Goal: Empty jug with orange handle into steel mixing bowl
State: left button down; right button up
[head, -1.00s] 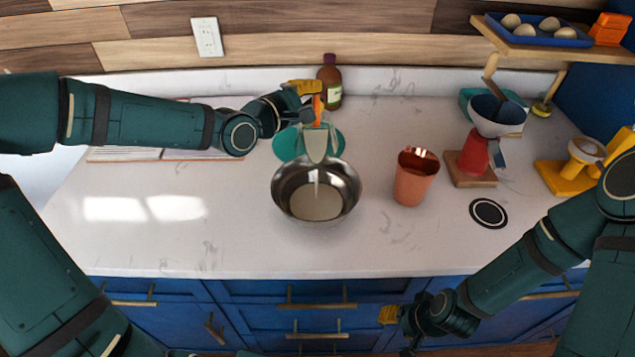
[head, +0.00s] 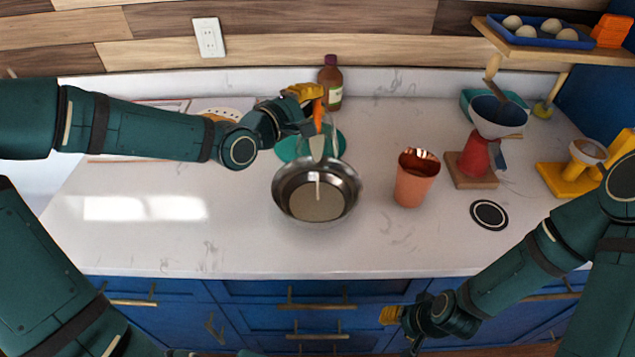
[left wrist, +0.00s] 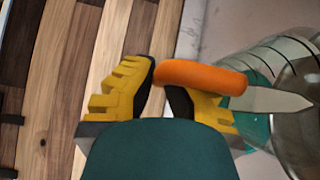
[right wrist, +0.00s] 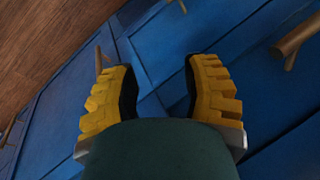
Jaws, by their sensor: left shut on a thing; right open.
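The clear jug with the orange handle (head: 318,115) is tipped over the far rim of the steel mixing bowl (head: 351,197). A thin pale stream falls from it into the bowl, where pale liquid lies. My left gripper (head: 304,95) is shut on the orange handle, which also shows in the left wrist view (left wrist: 200,76). The jug's clear wall (left wrist: 292,120) is at the right of that view. Little pale liquid shows in the jug. My right gripper (head: 392,315) is open and empty in front of the drawers; its fingers show apart in the right wrist view (right wrist: 160,95).
A copper cup (head: 414,182) stands right of the bowl. A brown bottle (head: 331,80) and a teal round mat (head: 285,147) are behind it. The counter's left front is clear.

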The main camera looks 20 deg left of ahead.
pick_arm(q)
jog(key=shift+a, duration=0.2)
jog(key=shift+s+d+r, duration=0.15)
jog(key=shift+s+d, duration=0.15)
jog(key=shift+n+g, duration=0.5)
jog(key=shift+g, duration=0.1)
jog(key=w, duration=0.4)
jog(key=shift+w+a+p, duration=0.15)
jog(key=shift+a+p, duration=0.15)
jog(key=shift+a, duration=0.05)
jog(key=w+p, duration=0.1)
jog(key=g+p, duration=0.1)
jog(key=shift+w+a+r+n+y+p, duration=0.15)
jog(key=shift+w+a+n+y+p, duration=0.15)
jog(key=shift+w+n+p, duration=0.1)
jog(key=shift+f, duration=0.2)
jog(key=shift+s, duration=0.1)
